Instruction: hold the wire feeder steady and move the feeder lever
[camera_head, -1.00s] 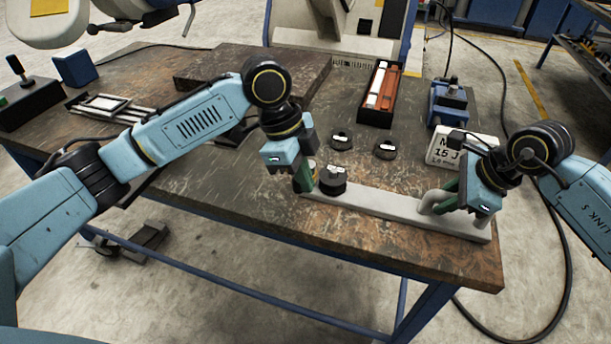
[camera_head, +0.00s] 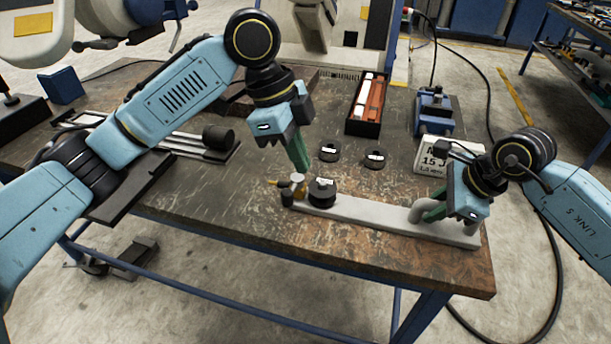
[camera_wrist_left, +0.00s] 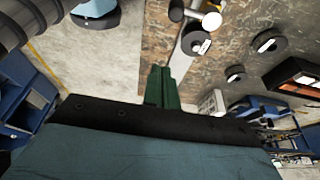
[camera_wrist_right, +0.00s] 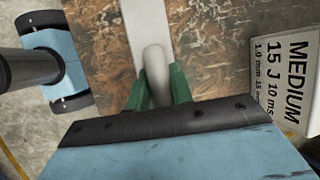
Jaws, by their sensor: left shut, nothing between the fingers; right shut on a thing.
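The wire feeder is a long pale grey bar (camera_head: 365,213) lying along the table's front edge. My left gripper (camera_head: 304,166) is shut and empty, fingers together, just above and behind the knob. The spool also shows in the left wrist view (camera_wrist_left: 196,42).
Two loose black spools (camera_head: 330,150) (camera_head: 375,157) lie behind the feeder. A black tray (camera_head: 365,128) holds red and white sticks. Metal rails (camera_head: 185,150) lie at left.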

